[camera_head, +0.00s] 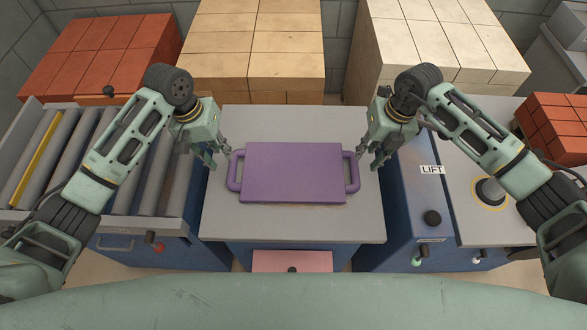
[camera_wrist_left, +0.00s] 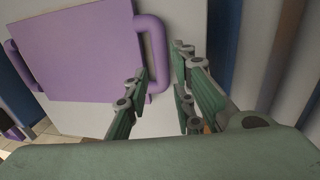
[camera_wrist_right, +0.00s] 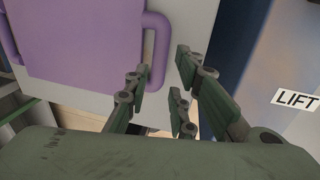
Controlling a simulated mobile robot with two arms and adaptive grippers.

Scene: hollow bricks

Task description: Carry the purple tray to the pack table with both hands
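The purple tray (camera_head: 293,172) lies flat on the grey-topped table (camera_head: 290,225) in the middle of the head view, with a loop handle at each end. My left gripper (camera_head: 221,157) is open just beside the left handle (camera_head: 235,170). In the left wrist view, that handle (camera_wrist_left: 160,50) shows in the gap between the fingers (camera_wrist_left: 160,65). My right gripper (camera_head: 369,160) is open just beside the right handle (camera_head: 352,172). In the right wrist view, that handle (camera_wrist_right: 161,50) shows between the fingers (camera_wrist_right: 163,68). I cannot tell whether either gripper touches its handle.
A roller conveyor (camera_head: 125,180) stands at the left. A blue unit (camera_head: 410,200) with a LIFT label (camera_head: 432,170) stands at the right. Red (camera_head: 105,50), tan (camera_head: 255,40) and cream (camera_head: 440,40) brick stacks line the back. The table around the tray is clear.

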